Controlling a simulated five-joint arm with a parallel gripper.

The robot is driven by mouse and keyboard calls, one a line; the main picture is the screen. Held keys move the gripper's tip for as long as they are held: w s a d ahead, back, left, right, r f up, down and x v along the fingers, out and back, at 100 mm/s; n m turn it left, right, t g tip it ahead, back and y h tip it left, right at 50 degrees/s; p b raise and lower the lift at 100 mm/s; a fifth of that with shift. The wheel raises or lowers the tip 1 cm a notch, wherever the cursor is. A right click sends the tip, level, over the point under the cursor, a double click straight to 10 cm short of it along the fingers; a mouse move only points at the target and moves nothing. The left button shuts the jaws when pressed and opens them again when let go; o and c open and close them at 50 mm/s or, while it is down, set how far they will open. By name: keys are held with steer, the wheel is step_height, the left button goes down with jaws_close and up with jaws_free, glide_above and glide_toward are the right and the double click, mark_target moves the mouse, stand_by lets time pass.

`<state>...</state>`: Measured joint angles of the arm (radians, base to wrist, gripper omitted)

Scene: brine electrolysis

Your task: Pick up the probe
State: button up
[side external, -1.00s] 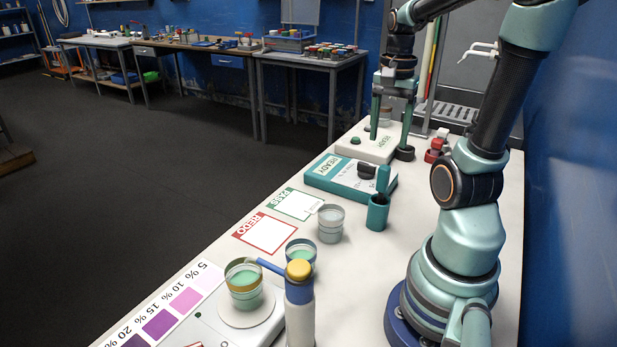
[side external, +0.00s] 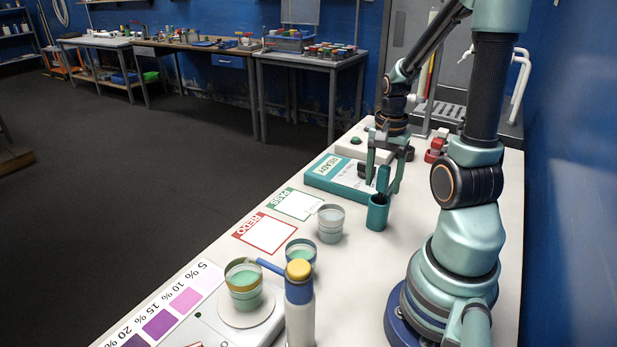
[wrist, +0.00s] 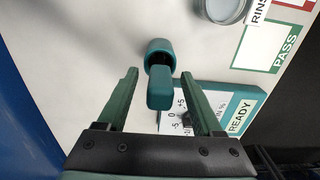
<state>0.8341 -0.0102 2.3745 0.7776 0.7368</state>
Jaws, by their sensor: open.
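The probe (side external: 383,178) has a teal handle and stands upright in a dark teal cup-like holder (side external: 377,214). In the wrist view the probe's handle (wrist: 160,90) lies between my two green fingers, and its holder (wrist: 158,47) is just beyond the fingertips. My gripper (side external: 382,187) is open and points down, with one finger on each side of the handle. In the wrist view my gripper (wrist: 159,75) shows gaps on both sides of the handle. The probe's lower end is hidden inside the holder.
A teal meter box (side external: 335,177) marked READY lies close behind the holder. A clear cup (side external: 331,224) stands to its left, near PASS (side external: 298,204) and REDO (side external: 265,233) cards. The bench right of the holder is clear.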

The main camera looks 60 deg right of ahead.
steer(key=shift+f, duration=0.2)
jaws_close()
steer(key=shift+r, duration=0.1)
